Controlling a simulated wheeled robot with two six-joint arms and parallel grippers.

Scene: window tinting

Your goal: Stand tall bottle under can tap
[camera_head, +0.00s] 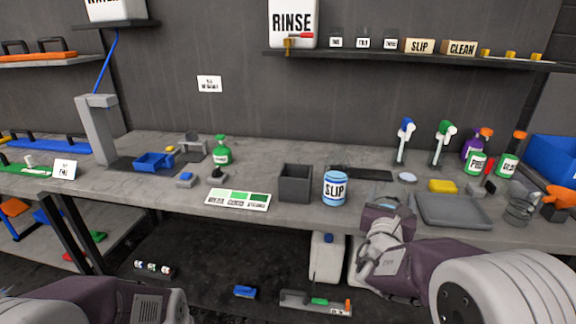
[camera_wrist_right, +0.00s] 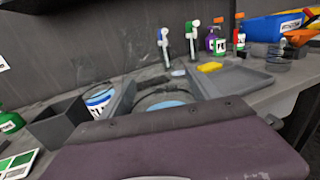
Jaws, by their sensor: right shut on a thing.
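The white RINSE can (camera_head: 293,20) stands on the upper shelf, with a red and yellow tap (camera_head: 290,42) at its front lower edge. My right gripper (camera_head: 387,203) is over the front of the bench, just right of the blue SLIP tub. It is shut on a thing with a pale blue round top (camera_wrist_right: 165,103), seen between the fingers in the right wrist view. Most of this held thing is hidden, so I cannot tell if it is the tall bottle. My left arm shows at the bottom left, but its fingertips are out of view.
The SLIP tub (camera_head: 335,188) and a dark open box (camera_head: 295,183) stand left of my right gripper. A grey tray (camera_head: 453,210) lies to its right. Blue (camera_head: 404,140) and green (camera_head: 441,143) trigger heads stand behind. The shelf (camera_head: 400,59) overhangs the bench's back.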

